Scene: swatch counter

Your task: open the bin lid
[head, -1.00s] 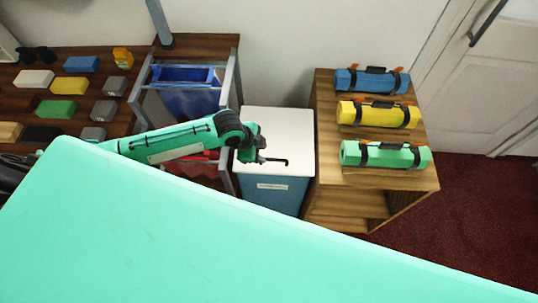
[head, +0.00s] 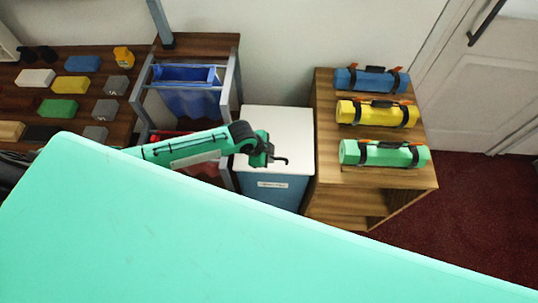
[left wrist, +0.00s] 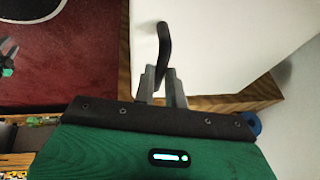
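The bin (head: 272,192) is a blue box with a pale label on its front. Its white lid (head: 280,122) lies flat on top. A black hooked handle (head: 281,161) stands near the lid's front edge. My left gripper (head: 269,158) is over the front of the lid, at the handle. In the left wrist view, the two grey fingers (left wrist: 161,88) stand close on either side of the black handle (left wrist: 164,42) and appear shut on it. The white lid (left wrist: 220,40) fills much of that view.
A wooden shelf (head: 325,100) with blue, yellow and green rolls stands right of the bin. A grey-framed rack (head: 234,85) with blue and red bags stands left. Several colored blocks lie on a dark table. Red carpet (head: 470,215) is clear at right.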

